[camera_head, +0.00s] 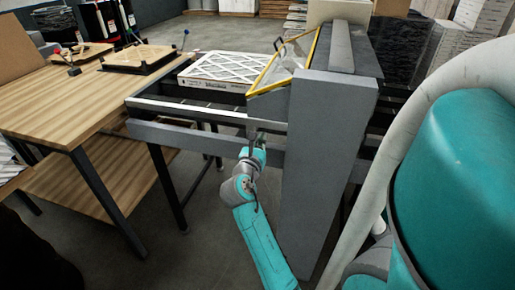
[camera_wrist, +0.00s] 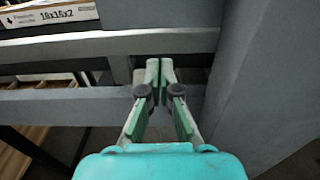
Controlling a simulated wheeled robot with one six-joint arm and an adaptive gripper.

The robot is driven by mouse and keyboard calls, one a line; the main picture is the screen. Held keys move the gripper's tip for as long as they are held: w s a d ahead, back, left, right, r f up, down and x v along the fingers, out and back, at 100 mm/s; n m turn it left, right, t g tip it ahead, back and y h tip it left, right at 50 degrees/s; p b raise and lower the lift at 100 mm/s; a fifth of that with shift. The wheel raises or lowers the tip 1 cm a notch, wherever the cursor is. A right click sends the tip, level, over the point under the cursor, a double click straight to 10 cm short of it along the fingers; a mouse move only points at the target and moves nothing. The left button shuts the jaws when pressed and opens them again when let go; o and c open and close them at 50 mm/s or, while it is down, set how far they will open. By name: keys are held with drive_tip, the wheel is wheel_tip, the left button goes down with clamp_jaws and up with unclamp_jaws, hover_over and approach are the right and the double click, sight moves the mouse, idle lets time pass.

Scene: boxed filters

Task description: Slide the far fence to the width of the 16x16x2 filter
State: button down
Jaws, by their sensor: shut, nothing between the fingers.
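A white-framed filter (camera_head: 217,70) with a lattice face lies flat on the machine's infeed in the head view. Its edge label reads 16x16x2 in the wrist view (camera_wrist: 55,15). A light grey rail (camera_head: 190,108) runs along the robot's side of the filter and crosses the upper wrist view (camera_wrist: 130,42). I cannot tell whether this rail is a fence; no separate far fence shows clearly behind the filter. My gripper (camera_wrist: 160,66) is shut and empty, its fingertips just below the light rail. Whether they touch anything is unclear. In the head view, my gripper (camera_head: 258,140) is beside the grey machine housing.
The tall grey housing (camera_head: 325,150) stands close on the gripper's right, with a yellow-edged guard (camera_head: 285,65) above. A lower grey frame rail (camera_head: 185,135) runs left of the gripper. A wooden workbench (camera_head: 60,100) stands at the left.

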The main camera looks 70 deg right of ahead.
sight(268, 125)
drive_tip(key=shift+w+d, duration=0.15)
drive_tip(key=shift+d, duration=1.2)
drive_tip(key=shift+w+d, duration=0.1)
drive_tip(key=shift+d, duration=1.25)
drive_tip(key=d, duration=0.8)
drive_tip(key=shift+w+d, duration=0.1)
drive_tip(key=shift+w, duration=0.2)
